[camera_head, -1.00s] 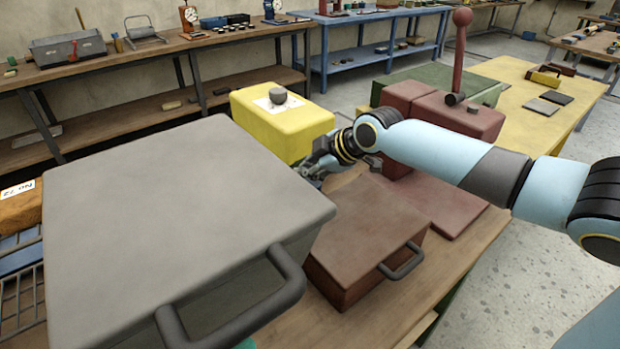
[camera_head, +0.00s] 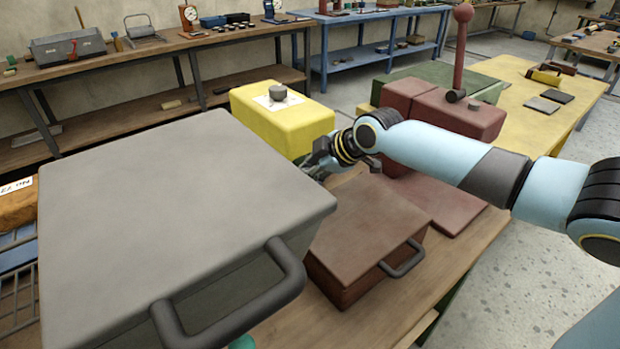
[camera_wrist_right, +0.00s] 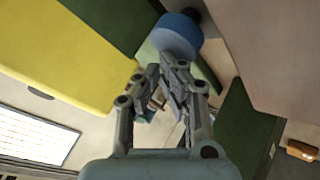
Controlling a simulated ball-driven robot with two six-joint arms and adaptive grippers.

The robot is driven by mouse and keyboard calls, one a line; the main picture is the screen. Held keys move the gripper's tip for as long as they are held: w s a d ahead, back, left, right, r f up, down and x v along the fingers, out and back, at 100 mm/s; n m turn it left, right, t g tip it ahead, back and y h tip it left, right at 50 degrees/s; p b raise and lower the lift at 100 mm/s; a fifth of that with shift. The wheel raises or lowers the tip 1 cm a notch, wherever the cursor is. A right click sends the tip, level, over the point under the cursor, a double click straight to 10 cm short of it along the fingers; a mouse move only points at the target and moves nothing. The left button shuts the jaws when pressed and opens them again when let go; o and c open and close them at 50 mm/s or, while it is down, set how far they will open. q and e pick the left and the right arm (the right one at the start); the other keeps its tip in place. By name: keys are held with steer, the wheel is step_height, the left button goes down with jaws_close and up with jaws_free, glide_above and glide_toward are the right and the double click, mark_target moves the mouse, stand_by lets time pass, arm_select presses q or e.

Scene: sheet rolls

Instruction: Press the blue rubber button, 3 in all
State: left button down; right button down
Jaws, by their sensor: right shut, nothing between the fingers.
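The blue rubber button (camera_wrist_right: 176,36) shows in the right wrist view as a round blue cap, just beyond my fingertips. In the head view I cannot make it out; the grey box and my gripper cover that area. My right gripper (camera_wrist_right: 168,68) is shut and empty, its tips pointing at the button's near edge. I cannot tell whether they touch it. In the head view my right gripper (camera_head: 316,164) is between the yellow block and the grey box, partly hidden behind the box's edge. My left gripper is not in view.
A large grey box (camera_head: 180,185) with a handle fills the near left. A yellow block (camera_head: 285,125) stands behind my gripper. A dark red lidded box (camera_head: 365,235) and red blocks (camera_head: 440,112) stand to the right. Bare wooden tabletop shows in front of the red box.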

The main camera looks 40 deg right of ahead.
steer(key=shift+f+b, duration=0.85)
steer(key=shift+f, duration=0.15)
stand_by(0.9)
stand_by(0.4)
steer(key=shift+r+p, duration=1.25)
steer(key=shift+r, duration=0.2)
steer(key=shift+r, duration=0.1)
step_height(320, 180, up, 5)
steer(key=p, duration=0.4)
